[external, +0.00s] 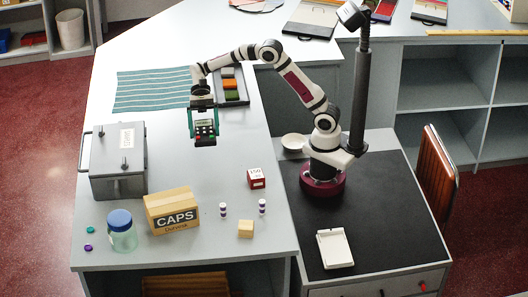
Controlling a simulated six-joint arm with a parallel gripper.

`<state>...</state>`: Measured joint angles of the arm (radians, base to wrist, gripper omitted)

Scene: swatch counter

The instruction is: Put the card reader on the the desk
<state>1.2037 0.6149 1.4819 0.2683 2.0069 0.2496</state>
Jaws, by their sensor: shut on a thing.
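The card reader (204,140) is a small black device with a screen, red and pale keys. My gripper (204,124) points down with its green fingers shut on the reader's sides. It holds the reader upright over the light grey counter (190,175); the exact height is hard to tell. The desk (385,225), dark-topped with drawers, stands to the right, with my arm's base on it. A white tray-like thing (335,248) lies near its front, and a white bowl (293,142) sits at its back left.
A grey lidded box (118,165), CAPS carton (172,210), blue-lidded jar (121,235), red-and-white cube (256,178), small bottles and a wooden block (246,229) stand on the counter. A striped cloth (150,90) and swatch tray (231,86) lie behind. A chair (437,185) flanks the desk.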

